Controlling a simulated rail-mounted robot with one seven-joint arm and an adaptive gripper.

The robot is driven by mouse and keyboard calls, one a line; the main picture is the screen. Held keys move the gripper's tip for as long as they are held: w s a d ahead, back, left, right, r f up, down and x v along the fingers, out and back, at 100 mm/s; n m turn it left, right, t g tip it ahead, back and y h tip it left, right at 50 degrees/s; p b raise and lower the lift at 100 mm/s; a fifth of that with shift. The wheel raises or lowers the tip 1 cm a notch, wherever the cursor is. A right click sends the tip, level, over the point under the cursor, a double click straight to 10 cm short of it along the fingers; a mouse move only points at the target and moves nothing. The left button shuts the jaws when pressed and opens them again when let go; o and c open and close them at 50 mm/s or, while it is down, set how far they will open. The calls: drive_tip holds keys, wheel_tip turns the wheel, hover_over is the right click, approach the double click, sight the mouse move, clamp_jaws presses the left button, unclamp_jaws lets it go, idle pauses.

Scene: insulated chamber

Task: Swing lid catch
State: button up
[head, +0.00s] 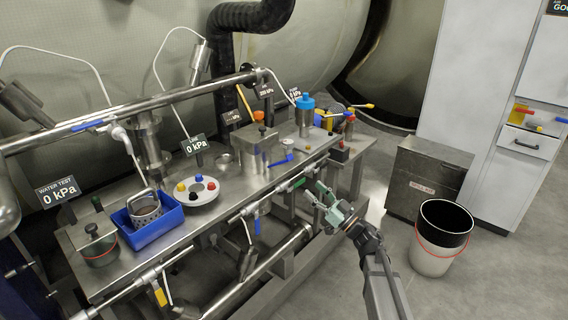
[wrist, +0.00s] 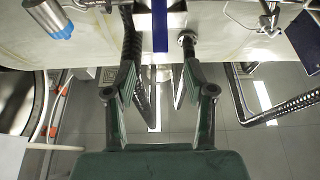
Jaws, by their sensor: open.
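My gripper (head: 318,194) is open and empty, its green fingers just off the front right edge of the steel bench (head: 225,205). In the wrist view my gripper (wrist: 158,84) shows its two fingers spread, with nothing held between them. A steel box (head: 257,150) with a flat lid stands on the bench, left of and beyond the gripper. A small blue handle (head: 286,159) lies beside the box. I cannot tell which part is the lid catch. A blue strip (wrist: 160,27) shows at the top of the wrist view, beyond the fingertips.
A blue tray (head: 152,232) with a perforated basket and a round holder (head: 198,192) with coloured knobs sit on the bench. Pipes with valves run along its front. A bucket (head: 432,262) and grey bin (head: 428,178) stand right. Floor between bench and bucket is partly clear.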

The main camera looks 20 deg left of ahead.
sight(284, 162)
drive_tip(key=x, duration=1.5)
drive_tip(key=shift+c, duration=0.3)
clamp_jaws()
